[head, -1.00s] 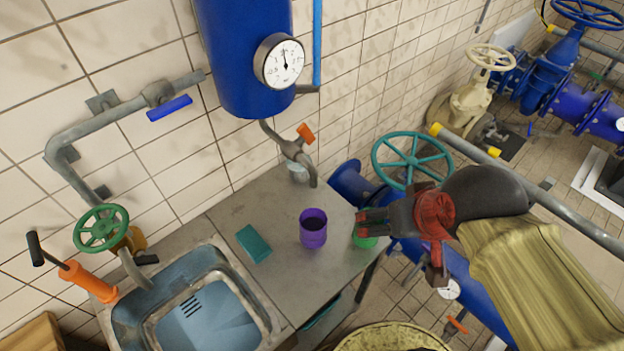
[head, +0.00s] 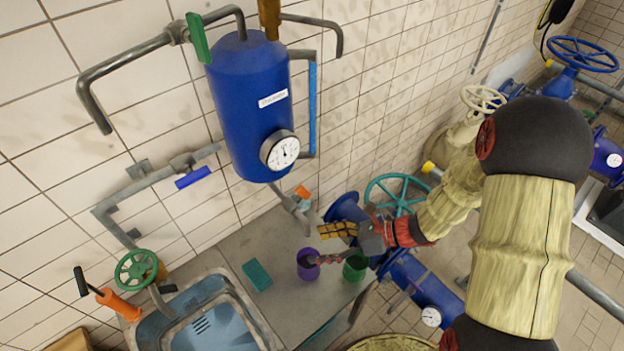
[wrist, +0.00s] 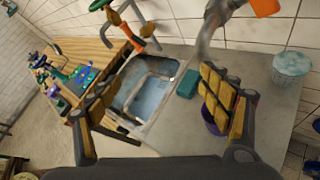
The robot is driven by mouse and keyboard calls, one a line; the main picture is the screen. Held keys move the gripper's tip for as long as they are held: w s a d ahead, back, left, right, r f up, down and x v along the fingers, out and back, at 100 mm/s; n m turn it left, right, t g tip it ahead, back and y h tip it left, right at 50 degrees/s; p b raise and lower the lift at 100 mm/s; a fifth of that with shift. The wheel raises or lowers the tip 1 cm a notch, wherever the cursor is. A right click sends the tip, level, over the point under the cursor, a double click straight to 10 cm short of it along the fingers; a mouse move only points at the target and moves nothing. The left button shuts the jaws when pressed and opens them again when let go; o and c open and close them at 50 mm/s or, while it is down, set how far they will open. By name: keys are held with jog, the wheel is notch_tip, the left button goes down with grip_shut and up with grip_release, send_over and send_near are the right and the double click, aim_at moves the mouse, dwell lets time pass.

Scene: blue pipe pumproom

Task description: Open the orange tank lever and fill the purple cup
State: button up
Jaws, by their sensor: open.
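The blue tank (head: 247,105) hangs on the tiled wall, with a gauge at its lower front. Its orange lever (head: 302,192) sits on the outlet tap below and also shows at the top of the wrist view (wrist: 265,7). The purple cup (head: 307,270) stands upright on the grey counter, a little in front of the tap. My gripper (head: 322,245) is open and empty over the cup area. One finger overlaps the cup in the head view; I cannot tell whether they touch. In the wrist view the right finger partly hides the purple cup (wrist: 213,122).
A green cup (head: 355,267) stands right of the purple one. A teal sponge (head: 257,274) lies to the left, beside the sink (head: 215,318). A pale pot (wrist: 292,63) stands near the wall. A teal handwheel (head: 398,193) is close to my arm.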

jog(key=w+d+m+t, duration=0.2)
jog(key=w+m+t, duration=0.2)
jog(key=w+m, duration=0.3)
jog(key=m+t, duration=0.3)
jog(key=m, duration=0.3)
send_near(304, 193)
jog(key=w+a, duration=0.1)
jog(key=w, duration=0.1)
jog(key=x, duration=0.8)
jog(key=shift+d+f+p, duration=0.15)
jog(key=shift+f+p, duration=0.1)
jog(key=shift+p, duration=0.05)
jog(key=shift+c, duration=1.4)
